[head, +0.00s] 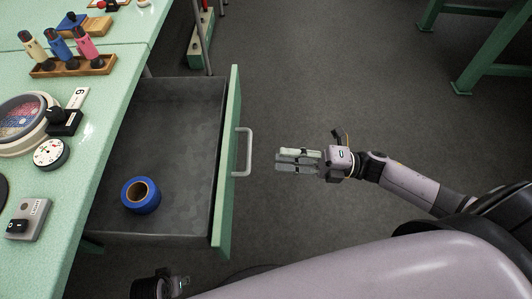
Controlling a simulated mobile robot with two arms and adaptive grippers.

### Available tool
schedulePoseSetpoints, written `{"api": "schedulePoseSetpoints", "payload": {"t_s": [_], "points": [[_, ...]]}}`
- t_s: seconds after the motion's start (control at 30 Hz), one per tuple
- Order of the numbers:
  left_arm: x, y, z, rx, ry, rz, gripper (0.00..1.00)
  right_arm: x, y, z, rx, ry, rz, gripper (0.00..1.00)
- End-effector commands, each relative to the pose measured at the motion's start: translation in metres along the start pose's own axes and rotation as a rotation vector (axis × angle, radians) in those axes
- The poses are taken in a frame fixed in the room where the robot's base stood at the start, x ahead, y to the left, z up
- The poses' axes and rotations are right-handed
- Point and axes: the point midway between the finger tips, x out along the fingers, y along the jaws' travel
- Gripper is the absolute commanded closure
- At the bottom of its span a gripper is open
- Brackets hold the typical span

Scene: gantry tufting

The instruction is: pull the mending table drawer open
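The mending table (112,92) is pale green and fills the left side of the head view. Its drawer (173,100) stands far out, with a grey inside and a green front (229,190). A blue tape roll (141,195) lies in the drawer. A grey bar handle (248,152) is on the outer face of the drawer front. My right gripper (280,160) points left at the handle, a short gap away from it and not touching. Its fingers lie close together in this view, and their gap is unclear. Part of my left arm shows at the bottom; its fingers are not visible.
Green metal legs (478,62) stand at the upper right. The floor right of the drawer is clear.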

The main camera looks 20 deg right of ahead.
Motion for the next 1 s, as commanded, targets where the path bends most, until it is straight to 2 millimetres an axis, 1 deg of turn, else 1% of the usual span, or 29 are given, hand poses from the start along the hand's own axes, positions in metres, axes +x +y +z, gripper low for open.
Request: {"api": "schedulePoseSetpoints", "payload": {"t_s": [0.03, 0.1, 0.2, 0.3, 0.83, 0.93, 1.0], "points": [[0.000, 0.000, 0.000, 0.000, 0.000, 0.000, 0.60, -0.008, -0.001, 0.000, 0.001, -0.002, -0.002, 0.70], [0.000, 0.000, 0.000, 0.000, 0.000, 0.000, 0.60, -0.017, -0.001, 0.000, 0.000, 0.000, -0.001, 0.70], [0.000, 0.000, 0.000, 0.000, 0.000, 0.000, 0.60, -0.024, 0.000, 0.000, -0.001, 0.000, -0.001, 0.70], [0.000, 0.000, 0.000, 0.000, 0.000, 0.000, 0.60, -0.027, 0.000, 0.000, -0.001, 0.000, 0.000, 0.70], [0.000, 0.000, 0.000, 0.000, 0.001, 0.000, 0.60, -0.026, -0.001, 0.001, 0.003, -0.008, 0.001, 0.70], [0.000, 0.000, 0.000, 0.000, 0.001, 0.000, 0.60, -0.021, -0.008, 0.011, 0.038, -0.077, -0.005, 0.70], [0.000, 0.000, 0.000, 0.000, 0.000, 0.000, 0.60, -0.016, -0.019, 0.025, 0.093, -0.182, -0.015, 0.70]]}}
